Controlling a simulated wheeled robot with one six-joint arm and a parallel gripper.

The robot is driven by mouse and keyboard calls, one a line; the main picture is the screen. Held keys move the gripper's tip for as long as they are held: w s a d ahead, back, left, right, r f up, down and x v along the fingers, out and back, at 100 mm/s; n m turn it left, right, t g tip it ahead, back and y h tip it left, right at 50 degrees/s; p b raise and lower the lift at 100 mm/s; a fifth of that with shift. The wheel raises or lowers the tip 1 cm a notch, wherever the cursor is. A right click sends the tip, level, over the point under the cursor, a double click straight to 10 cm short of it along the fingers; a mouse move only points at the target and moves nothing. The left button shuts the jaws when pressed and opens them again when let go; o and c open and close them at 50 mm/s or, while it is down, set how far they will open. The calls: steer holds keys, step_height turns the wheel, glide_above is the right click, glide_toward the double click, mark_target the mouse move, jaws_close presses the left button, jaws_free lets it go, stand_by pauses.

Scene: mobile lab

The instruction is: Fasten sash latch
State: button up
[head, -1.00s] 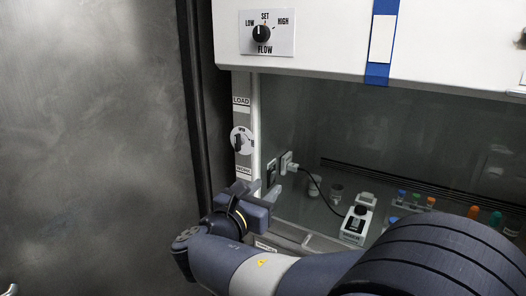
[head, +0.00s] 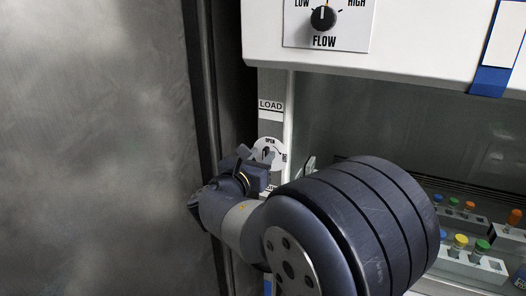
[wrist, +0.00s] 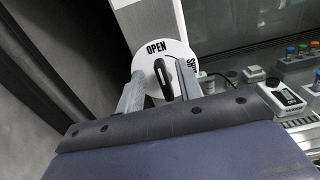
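The sash latch is a round white dial (head: 264,146) with a black knob, on the post at the left edge of the cabinet opening. In the wrist view the dial (wrist: 180,56) reads OPEN at the top and SHUT at the right, partly covered by a finger. Its black knob (wrist: 163,82) points up toward OPEN. My gripper (wrist: 160,73) is open, with one finger on each side of the knob and visible gaps between. In the head view my gripper (head: 251,162) covers the lower part of the dial.
The raised sash (head: 420,50) carries a FLOW knob (head: 323,18) and a blue strip (head: 490,80). Inside the cabinet are racks of coloured-cap tubes (head: 470,256) and a white device (wrist: 282,96). A grey wall panel (head: 95,150) stands at left.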

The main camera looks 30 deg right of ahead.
steer(key=shift+x, duration=1.05)
steer(key=shift+c, duration=0.5)
jaws_close()
